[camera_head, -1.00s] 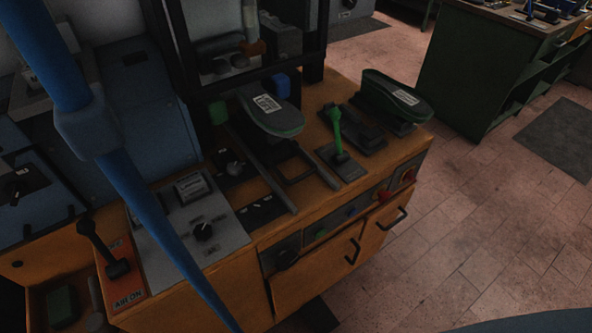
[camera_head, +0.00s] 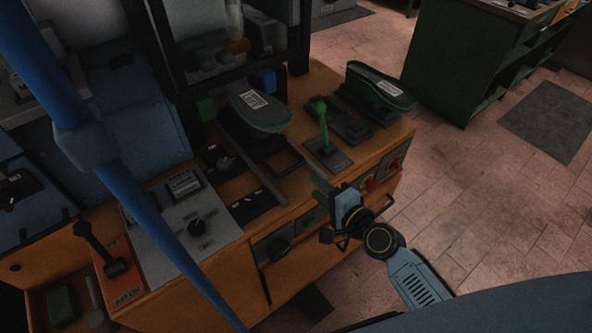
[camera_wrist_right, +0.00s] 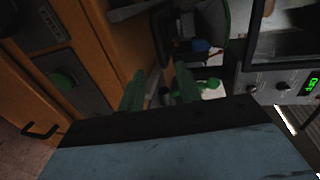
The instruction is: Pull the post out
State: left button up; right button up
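A dark sole-shaped piece with a white label, which looks like the top of the post (camera_head: 258,110), sits at the press opening above two dark rails (camera_head: 262,178). What holds it up is mostly hidden. A green-handled lever (camera_head: 322,125) stands upright on a plate to its right. My right gripper (camera_head: 320,190) is in front of the bench's front edge, apart from the post and the lever. In the right wrist view its two green fingers (camera_wrist_right: 159,90) are apart with nothing between them. My left gripper is not in view.
A second sole-shaped piece (camera_head: 380,86) stands at the bench's right end. A control panel (camera_head: 188,220) and a black-handled lever (camera_head: 99,248) are at the left. The tiled floor (camera_head: 480,200) at right is open.

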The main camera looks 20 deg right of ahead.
aim_at(296, 181)
jog(key=b+x, duration=0.1)
jog(key=x, duration=0.8)
jog(key=shift+w+a+f, duration=0.1)
jog(key=shift+w+f, duration=0.05)
jog(key=shift+w, duration=0.2)
grip_shut()
